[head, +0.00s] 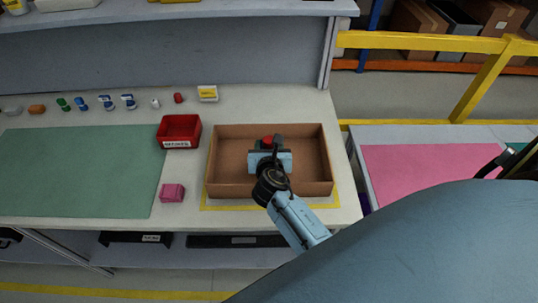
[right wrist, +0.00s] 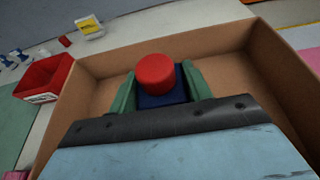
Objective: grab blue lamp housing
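The blue lamp housing (right wrist: 163,98) is a dark blue block with a round red cap (right wrist: 155,73) on top. It is in the open brown box (head: 228,187). My right gripper (head: 267,145) reaches down into the box over it. In the right wrist view its two green fingers (right wrist: 160,90) stand on either side of the blue block, with no clear gap, so it looks shut on it. The lower part of the housing is hidden by the gripper body. In the head view only the red top shows clearly. My left gripper is not in view.
A red bin (head: 180,145) stands left of the box, with a pink block (head: 172,193) below it. A green mat (head: 80,170) covers the left of the table. Small parts and a yellow-white box (head: 208,94) line the back. A pink mat (head: 425,175) lies on the right table.

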